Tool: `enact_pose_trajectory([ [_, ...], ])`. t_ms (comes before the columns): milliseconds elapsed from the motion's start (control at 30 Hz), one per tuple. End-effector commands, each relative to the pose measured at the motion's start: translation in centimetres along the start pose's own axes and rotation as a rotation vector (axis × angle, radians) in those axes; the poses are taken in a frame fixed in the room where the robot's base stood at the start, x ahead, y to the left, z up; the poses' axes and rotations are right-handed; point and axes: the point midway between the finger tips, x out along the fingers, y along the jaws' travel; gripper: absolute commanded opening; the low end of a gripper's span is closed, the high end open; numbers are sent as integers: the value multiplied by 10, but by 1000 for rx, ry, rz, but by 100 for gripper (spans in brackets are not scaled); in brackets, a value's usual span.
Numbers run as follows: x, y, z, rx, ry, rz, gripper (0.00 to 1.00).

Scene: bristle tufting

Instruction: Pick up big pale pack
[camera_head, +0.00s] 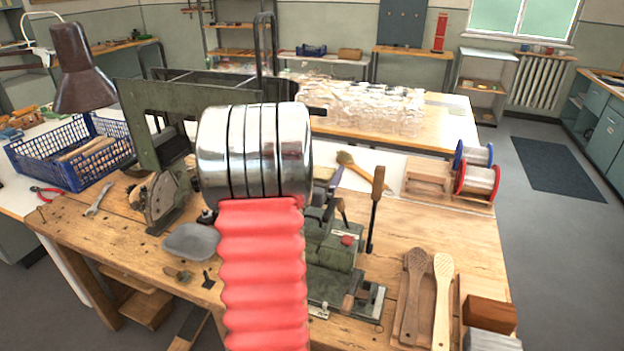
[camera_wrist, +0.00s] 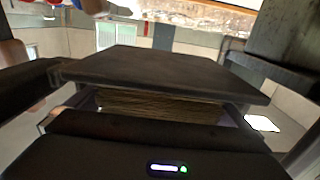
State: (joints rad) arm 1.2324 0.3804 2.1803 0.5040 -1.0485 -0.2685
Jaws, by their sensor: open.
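A pale grey-white block (camera_head: 490,341) lies at the lower right of the bench, cut off by the picture's bottom edge. It may be the pale pack; I cannot tell for sure. My gripper (camera_wrist: 160,78) shows in the wrist view as dark parts and is open. A tan, fibrous strip (camera_wrist: 158,106) shows in the middle of that view, below a wide dark plate. I cannot tell whether it is a pack or whether it touches the gripper. In the head view my red and chrome arm hides the gripper and the bench behind it.
A reddish-brown block (camera_head: 489,313) lies beside the pale one. Two wooden paddles (camera_head: 428,290), a green bench machine (camera_head: 332,250), wire spools (camera_head: 478,168), a blue crate (camera_head: 72,152) and a lamp (camera_head: 80,68) crowd the bench (camera_head: 475,240). Floor is clear at right.

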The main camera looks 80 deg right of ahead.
Motion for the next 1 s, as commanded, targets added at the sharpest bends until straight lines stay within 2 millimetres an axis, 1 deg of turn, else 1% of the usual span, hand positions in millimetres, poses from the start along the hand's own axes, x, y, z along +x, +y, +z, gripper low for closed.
enact_pose_trajectory([
  [100,5,0,0,0,1,1,100],
  [600,5,1,0,0,0,1,100],
  [1000,5,1,0,0,0,1,72],
])
